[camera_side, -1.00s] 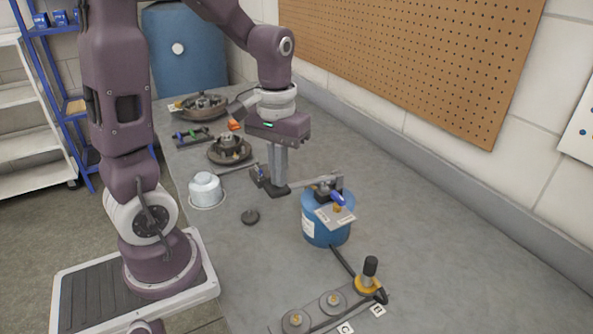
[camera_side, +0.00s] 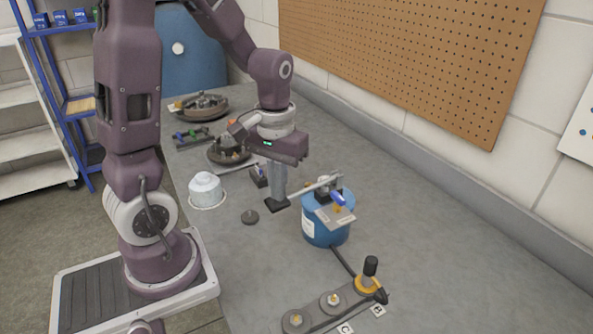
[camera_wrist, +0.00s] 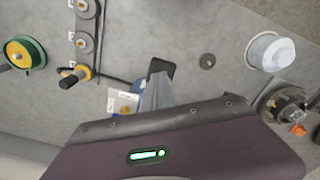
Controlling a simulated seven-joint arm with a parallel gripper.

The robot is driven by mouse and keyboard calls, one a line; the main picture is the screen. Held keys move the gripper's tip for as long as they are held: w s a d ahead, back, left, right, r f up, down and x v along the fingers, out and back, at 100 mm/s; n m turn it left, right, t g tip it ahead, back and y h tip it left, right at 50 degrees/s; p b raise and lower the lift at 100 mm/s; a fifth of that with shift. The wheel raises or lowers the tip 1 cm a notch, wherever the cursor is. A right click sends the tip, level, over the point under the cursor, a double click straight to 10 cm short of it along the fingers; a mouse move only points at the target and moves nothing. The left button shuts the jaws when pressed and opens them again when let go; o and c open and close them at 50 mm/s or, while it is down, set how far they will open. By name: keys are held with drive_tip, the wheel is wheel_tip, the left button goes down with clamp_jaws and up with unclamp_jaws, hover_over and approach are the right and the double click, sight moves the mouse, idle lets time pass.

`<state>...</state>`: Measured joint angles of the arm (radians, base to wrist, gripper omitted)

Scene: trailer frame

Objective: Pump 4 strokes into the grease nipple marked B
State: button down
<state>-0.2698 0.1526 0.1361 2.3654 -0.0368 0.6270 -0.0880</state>
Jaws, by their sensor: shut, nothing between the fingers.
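The blue grease pump (camera_side: 322,230) stands on the bench with a pale lever (camera_side: 310,187) reaching left from its top. My gripper (camera_side: 277,204) is shut and empty, pointing down at the lever's left end. Whether its fingertips touch the lever is unclear. In the wrist view, my gripper (camera_wrist: 160,68) covers much of the pump. A black hose runs from the pump to an upright coupler (camera_side: 370,268) with a black top at the right end of the nipple block (camera_side: 314,316). The label beside it (camera_side: 378,310) appears to read B. The coupler also shows in the wrist view (camera_wrist: 72,75).
A white pot (camera_side: 206,190) and a small dark disc (camera_side: 250,217) lie left of my gripper. Hub assemblies (camera_side: 230,152) sit behind. A green and yellow wheel (camera_wrist: 22,52) shows in the wrist view. The bench right of the pump is clear.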

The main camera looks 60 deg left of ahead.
drive_tip(key=shift+f, duration=0.4)
wheel_tip(320, 180, up, 12)
drive_tip(key=shift+w, duration=0.45)
drive_tip(key=shift+f, duration=0.1)
idle(0.4)
drive_tip(key=s+d+r+m+t, duration=0.1)
drive_tip(key=s+d+m+t, duration=0.4)
drive_tip(key=s+d, duration=0.4)
drive_tip(key=shift+s+d+r+m+t, duration=0.3)
drive_tip(key=shift+s+d+r+m, duration=0.15)
drive_tip(key=shift+s, duration=0.35)
drive_tip(key=shift+a, duration=0.15)
idle(0.9)
